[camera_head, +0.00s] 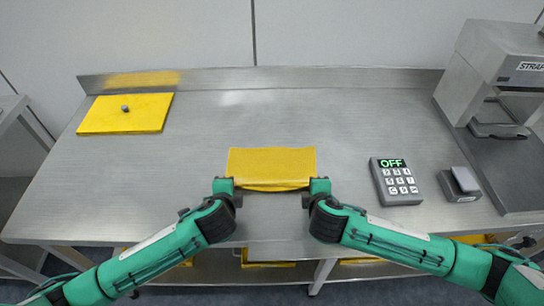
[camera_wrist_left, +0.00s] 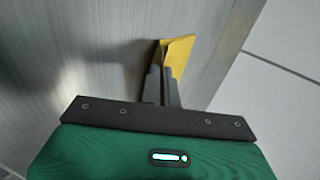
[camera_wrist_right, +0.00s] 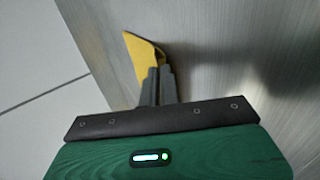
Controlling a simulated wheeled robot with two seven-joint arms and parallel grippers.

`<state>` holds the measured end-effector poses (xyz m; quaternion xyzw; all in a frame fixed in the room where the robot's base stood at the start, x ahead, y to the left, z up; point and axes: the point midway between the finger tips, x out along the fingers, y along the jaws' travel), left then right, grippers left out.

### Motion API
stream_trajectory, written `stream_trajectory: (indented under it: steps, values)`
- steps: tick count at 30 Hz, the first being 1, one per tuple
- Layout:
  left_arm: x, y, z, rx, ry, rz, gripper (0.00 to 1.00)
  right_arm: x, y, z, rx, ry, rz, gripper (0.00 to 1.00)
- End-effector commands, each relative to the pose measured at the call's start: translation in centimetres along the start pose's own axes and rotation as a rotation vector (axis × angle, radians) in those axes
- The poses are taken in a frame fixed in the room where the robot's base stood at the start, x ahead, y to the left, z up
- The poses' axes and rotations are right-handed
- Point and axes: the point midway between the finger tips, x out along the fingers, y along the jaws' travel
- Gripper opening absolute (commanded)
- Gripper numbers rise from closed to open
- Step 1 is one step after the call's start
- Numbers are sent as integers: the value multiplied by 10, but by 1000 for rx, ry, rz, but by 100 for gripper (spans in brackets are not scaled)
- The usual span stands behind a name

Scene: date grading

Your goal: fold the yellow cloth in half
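The yellow cloth (camera_head: 271,165) lies near the front middle of the steel table as a wide rectangle. Its near edge bows slightly and shows a second edge line beneath. My left gripper (camera_head: 228,190) is at its near left corner; the left wrist view shows its fingers (camera_wrist_left: 163,75) close together with yellow cloth (camera_wrist_left: 180,55) at the tips. My right gripper (camera_head: 318,188) is at the near right corner; the right wrist view shows its fingers (camera_wrist_right: 159,78) together on the cloth (camera_wrist_right: 141,57). The gripped cloth edges are partly hidden by the fingers.
A flat yellow board or sheet (camera_head: 145,119) with a small grey knob (camera_head: 125,108) lies at the back left. A keypad reading OFF (camera_head: 396,182), a small grey block (camera_head: 459,185) and a large machine (camera_head: 490,75) stand at the right. The table behind the cloth is clear.

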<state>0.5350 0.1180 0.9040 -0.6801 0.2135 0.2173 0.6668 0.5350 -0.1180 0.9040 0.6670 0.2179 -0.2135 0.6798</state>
Motion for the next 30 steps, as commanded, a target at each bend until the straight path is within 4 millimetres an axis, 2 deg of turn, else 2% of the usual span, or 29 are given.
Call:
stream_trajectory:
  steps: [1, 7, 19, 25, 30]
  values:
    - [0, 0, 0, 0, 0, 0, 0, 0, 0, 0, 0, 0, 0, 0]
    - [0, 0, 0, 0, -1, 1, 40, 0, 0, 0, 0, 0, -1, 40]
    - [-5, -3, 0, 0, 0, 1, 40, -5, 4, 0, 2, 1, -1, 40]
    - [-31, -19, -1, -1, 1, 1, 40, -31, 20, 0, 2, 2, 1, 40]
    - [-58, -26, -1, 0, 2, 1, 40, -58, 26, 0, 2, 3, 0, 40]
